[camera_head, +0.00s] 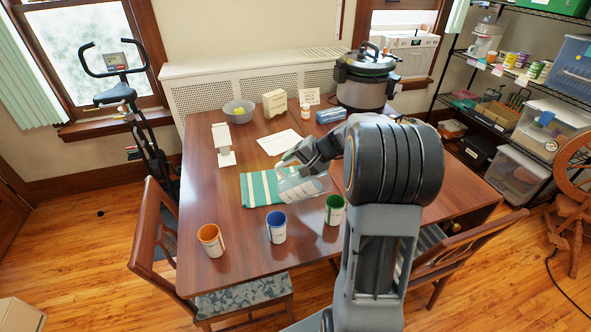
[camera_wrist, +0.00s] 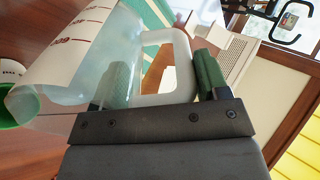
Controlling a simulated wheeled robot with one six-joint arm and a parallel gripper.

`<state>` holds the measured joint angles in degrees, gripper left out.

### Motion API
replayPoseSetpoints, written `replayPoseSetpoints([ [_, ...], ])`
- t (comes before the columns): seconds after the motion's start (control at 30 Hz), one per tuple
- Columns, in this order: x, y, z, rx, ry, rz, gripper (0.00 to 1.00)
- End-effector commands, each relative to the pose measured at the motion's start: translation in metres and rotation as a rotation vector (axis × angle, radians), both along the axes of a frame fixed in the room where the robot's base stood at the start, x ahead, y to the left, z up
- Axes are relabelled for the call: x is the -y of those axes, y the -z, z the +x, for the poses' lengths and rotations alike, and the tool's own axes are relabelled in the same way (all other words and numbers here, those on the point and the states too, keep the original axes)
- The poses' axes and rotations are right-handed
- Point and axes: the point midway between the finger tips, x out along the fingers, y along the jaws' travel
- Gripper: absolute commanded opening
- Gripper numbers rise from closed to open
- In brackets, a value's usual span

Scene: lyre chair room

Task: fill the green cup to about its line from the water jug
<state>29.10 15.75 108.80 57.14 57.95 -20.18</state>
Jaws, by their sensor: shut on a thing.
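The water jug (camera_head: 300,187) is translucent with red marks. It is held tilted above the table, between the striped cloth and the green cup (camera_head: 335,208). My gripper (camera_head: 291,158) is shut on the jug's handle (camera_wrist: 165,97), which shows between the finger pads in the wrist view. The green cup stands upright at the table's front, just right of and below the jug. In the wrist view, the jug's lip is close to the cup's green rim (camera_wrist: 34,108); the cup is partly hidden. I cannot tell the water level in the jug or cup, nor see any stream.
A blue cup (camera_head: 276,228) and an orange cup (camera_head: 210,240) stand left of the green cup. A green striped cloth (camera_head: 258,190) lies behind. A pressure cooker (camera_head: 365,82), a bowl (camera_head: 239,111) and a white stand (camera_head: 223,146) are farther back. Chairs flank the table (camera_head: 207,187).

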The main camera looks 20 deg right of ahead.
Motion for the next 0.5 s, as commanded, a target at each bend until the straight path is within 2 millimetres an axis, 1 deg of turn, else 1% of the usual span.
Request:
replayPoseSetpoints([
  [0.33, 0.0036, -0.0099, -0.0031, 0.053, 0.0, 0.052, 0.18],
  [0.5, 0.0042, -0.0098, -0.0035, 0.057, 0.0, 0.057, 0.18],
])
